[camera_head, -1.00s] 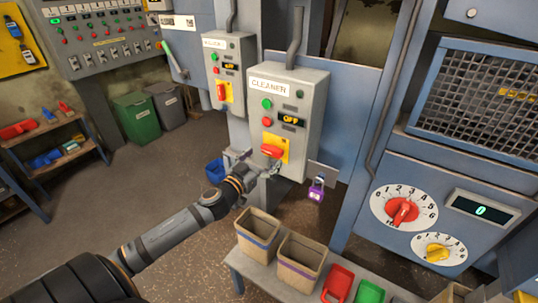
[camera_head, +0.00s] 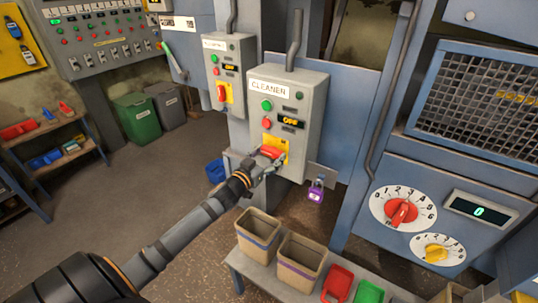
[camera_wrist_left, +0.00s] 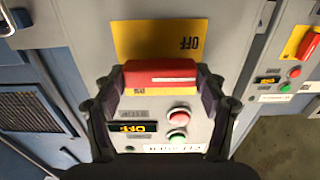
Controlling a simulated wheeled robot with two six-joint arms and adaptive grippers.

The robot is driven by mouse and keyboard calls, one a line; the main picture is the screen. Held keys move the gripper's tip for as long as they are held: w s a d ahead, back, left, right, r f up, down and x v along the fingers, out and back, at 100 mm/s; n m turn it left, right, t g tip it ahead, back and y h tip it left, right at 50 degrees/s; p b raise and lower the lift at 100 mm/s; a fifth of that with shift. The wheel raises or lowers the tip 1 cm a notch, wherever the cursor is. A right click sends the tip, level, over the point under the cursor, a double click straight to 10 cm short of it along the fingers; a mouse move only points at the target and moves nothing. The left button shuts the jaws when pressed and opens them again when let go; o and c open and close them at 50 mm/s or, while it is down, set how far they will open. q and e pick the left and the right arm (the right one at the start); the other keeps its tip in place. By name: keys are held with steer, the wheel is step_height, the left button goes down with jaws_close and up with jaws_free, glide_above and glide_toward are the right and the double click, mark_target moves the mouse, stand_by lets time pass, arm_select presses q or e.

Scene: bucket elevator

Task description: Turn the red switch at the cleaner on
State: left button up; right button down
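The grey cleaner box (camera_head: 306,87) has a red rotary switch (camera_head: 270,152) on a yellow plate near its bottom. The red handle lies crosswise, and the box display (camera_head: 291,122) reads OFF. My left gripper (camera_head: 267,158) is at the switch and partly covers it. In the left wrist view the left gripper (camera_wrist_left: 161,88) is open, with one finger on each side of the red handle (camera_wrist_left: 160,76). The fingers are close to its ends; I cannot tell whether they touch it. My right gripper is not in view.
A similar box (camera_head: 228,75) with its own red switch stands to the left. Cardboard bins (camera_head: 301,262) stand on a bench below, and a dial panel (camera_head: 403,210) is at the right.

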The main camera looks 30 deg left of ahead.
arm_select(q)
steer(key=c, duration=0.4)
steer(key=m+p, duration=0.1)
steer(key=m, duration=0.2)
steer(key=shift+r+m+p, duration=0.1)
steer(key=shift+m+p, duration=0.25)
steer(key=shift+m, duration=0.05)
steer(key=m+p, duration=0.2)
steer(key=m, duration=0.3)
steer(key=shift+d, duration=0.1)
steer(key=m+p, duration=0.1)
steer(key=m, duration=0.4)
steer(key=shift+p, duration=0.35)
steer(key=shift+f+m+p, duration=0.15)
steer(key=shift+m+p, duration=0.05)
steer(key=shift+m, duration=0.85)
steer(key=shift+f+m+p, duration=0.1)
steer(key=shift+m+p, duration=0.05)
steer(key=shift+m, duration=0.9)
